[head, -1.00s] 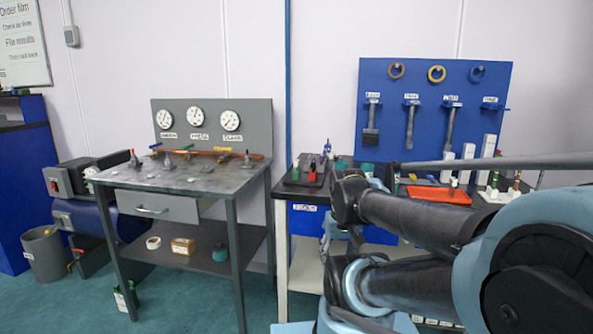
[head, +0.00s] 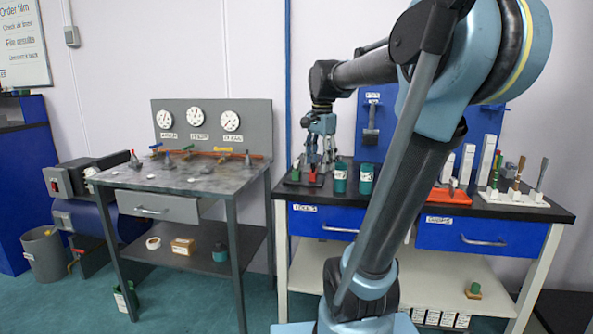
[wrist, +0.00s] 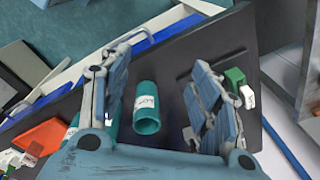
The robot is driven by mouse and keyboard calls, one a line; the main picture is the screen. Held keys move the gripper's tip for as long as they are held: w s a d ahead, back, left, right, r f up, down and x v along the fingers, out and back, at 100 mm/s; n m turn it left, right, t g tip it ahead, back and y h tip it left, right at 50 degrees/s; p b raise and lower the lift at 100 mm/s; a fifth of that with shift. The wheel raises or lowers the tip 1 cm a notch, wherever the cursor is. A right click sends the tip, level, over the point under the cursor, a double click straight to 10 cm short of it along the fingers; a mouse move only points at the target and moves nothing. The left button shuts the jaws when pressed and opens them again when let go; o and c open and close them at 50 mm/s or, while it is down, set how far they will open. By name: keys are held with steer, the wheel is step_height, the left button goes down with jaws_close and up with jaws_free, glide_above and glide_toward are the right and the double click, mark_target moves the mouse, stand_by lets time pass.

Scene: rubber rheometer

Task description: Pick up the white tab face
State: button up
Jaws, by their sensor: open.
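A small white tab face (wrist: 247,97) shows against a green block (wrist: 235,78) at the right of the wrist view; I cannot tell whether they are one piece. Both lie outside the right finger, apart from it. My gripper (wrist: 160,62) is open and empty, its fingers spread on either side of a teal labelled cylinder (wrist: 146,108) below. In the head view, my gripper (head: 319,165) points down over the left end of the blue workbench. A green piece (head: 296,174) is near it there, but its white face cannot be made out.
Two teal cylinders, one at front (head: 340,178), stand right of my gripper. An orange-red tray (head: 449,199) and a white holder (head: 512,199) with upright tools are further right. A grey gauge bench (head: 185,175) stands left, past a gap. A dark tray carries the green piece.

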steer(key=w+a+r+m+g, duration=0.1)
steer(key=w+a+r+m, duration=0.1)
steer(key=w+r+m, duration=0.55)
steer(key=w+a+r+m, duration=0.3)
steer(key=w+r, duration=0.1)
steer(key=w, duration=0.7)
glide_above(297, 160)
steer(key=shift+n, duration=0.25)
steer(key=f, duration=1.2)
steer(key=shift+w+d+f, duration=0.1)
steer(key=shift+d, duration=0.25)
steer(key=shift+s+a+f, duration=0.1)
steer(key=shift+a+f, duration=0.05)
steer(key=shift+f, duration=0.8)
steer(key=shift+s+a+f, duration=0.1)
steer(key=shift+a+f, duration=0.05)
steer(key=shift+f, duration=0.75)
steer(key=shift+s+a+f, duration=0.1)
steer(key=shift+a+f, duration=0.05)
steer(key=shift+f, duration=0.8)
steer(key=c, duration=1.2)
